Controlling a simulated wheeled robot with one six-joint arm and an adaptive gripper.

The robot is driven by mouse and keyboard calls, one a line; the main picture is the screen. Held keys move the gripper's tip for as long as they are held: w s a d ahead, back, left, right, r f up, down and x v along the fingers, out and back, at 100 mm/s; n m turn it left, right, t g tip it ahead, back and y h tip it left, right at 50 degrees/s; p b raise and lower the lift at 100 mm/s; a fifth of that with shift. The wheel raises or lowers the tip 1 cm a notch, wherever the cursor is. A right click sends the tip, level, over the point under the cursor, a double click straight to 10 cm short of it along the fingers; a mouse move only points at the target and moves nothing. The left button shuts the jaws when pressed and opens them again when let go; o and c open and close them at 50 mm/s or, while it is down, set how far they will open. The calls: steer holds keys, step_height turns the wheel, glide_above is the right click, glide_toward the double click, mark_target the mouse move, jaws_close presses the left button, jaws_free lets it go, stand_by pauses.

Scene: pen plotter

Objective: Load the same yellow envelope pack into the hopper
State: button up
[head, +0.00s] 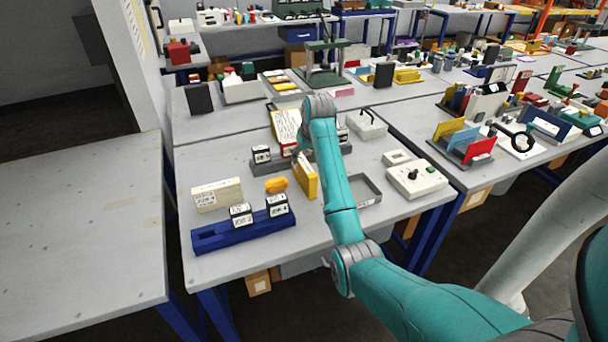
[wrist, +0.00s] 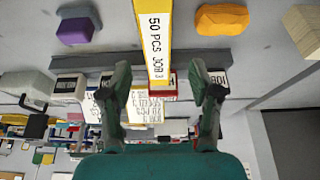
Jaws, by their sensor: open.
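The yellow envelope pack (head: 306,178) stands upright on the table under my arm in the head view. In the wrist view the pack (wrist: 154,40) shows a white label reading "50 PCS JOB 3", and its lower end in the picture lies between my fingertips. My gripper (wrist: 160,82) is open, one finger on each side, with gaps to the pack. In the head view my arm mostly hides the gripper. A red-edged piece (head: 288,149) stands behind the pack, partly covered by my wrist. I cannot tell which thing is the hopper.
Nearby are an orange lump (head: 276,185), a cream box (head: 217,194) and a blue rack (head: 215,239) with labelled black-and-white blocks. A grey tray (head: 372,186) and a white control box (head: 416,180) lie right of my arm. A written sheet (head: 285,125) stands behind. The left table (head: 75,220) is clear.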

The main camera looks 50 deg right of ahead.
mark_target(304, 163)
steer(key=shift+x, duration=2.7)
steer(key=shift+s+d+f, duration=0.1)
steer(key=shift+d+f, duration=0.05)
steer(key=shift+f, duration=0.1)
jaws_close()
